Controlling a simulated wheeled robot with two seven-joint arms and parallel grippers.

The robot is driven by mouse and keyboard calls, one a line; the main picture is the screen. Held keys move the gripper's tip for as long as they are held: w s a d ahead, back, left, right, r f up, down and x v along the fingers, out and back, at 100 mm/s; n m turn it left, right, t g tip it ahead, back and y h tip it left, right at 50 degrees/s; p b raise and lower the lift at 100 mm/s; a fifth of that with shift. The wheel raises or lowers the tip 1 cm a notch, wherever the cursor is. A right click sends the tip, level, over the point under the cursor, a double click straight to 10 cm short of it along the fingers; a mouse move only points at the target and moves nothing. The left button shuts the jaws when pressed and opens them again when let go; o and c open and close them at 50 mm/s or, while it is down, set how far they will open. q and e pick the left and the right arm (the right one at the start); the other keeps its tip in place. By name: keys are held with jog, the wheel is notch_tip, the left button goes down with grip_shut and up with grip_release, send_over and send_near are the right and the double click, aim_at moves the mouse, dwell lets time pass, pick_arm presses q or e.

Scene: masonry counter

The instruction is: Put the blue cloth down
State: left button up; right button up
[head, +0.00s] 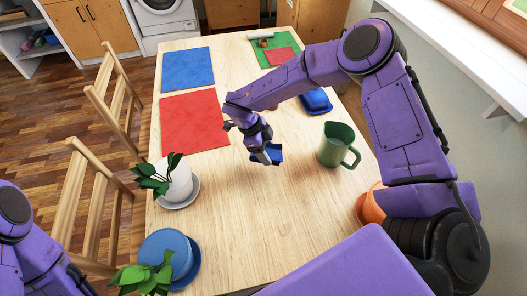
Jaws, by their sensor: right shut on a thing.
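The blue cloth (275,153) is a small dark blue piece in the jaws of my right gripper (262,155). The right gripper is shut on it and points down over the middle of the wooden table (240,215). I cannot tell whether the cloth touches the tabletop. My left arm shows only at the lower left corner, and its gripper is out of view.
A green pitcher (335,147) stands right of the cloth, with a blue dish (317,101) behind it. A red mat (190,122), blue mat (188,69) and green mat (268,58) lie farther back. Potted plants (178,186) line the left edge. The table's front middle is clear.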

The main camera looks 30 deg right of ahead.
jog(key=f, duration=0.2)
jog(key=w+f, duration=0.1)
jog(key=f, duration=0.1)
jog(key=shift+w+f+p, duration=0.2)
jog(key=shift+p, duration=0.2)
jog(key=shift+w+f, duration=0.15)
jog(key=shift+f, duration=0.15)
jog(key=shift+f, duration=0.1)
jog(key=o, duration=1)
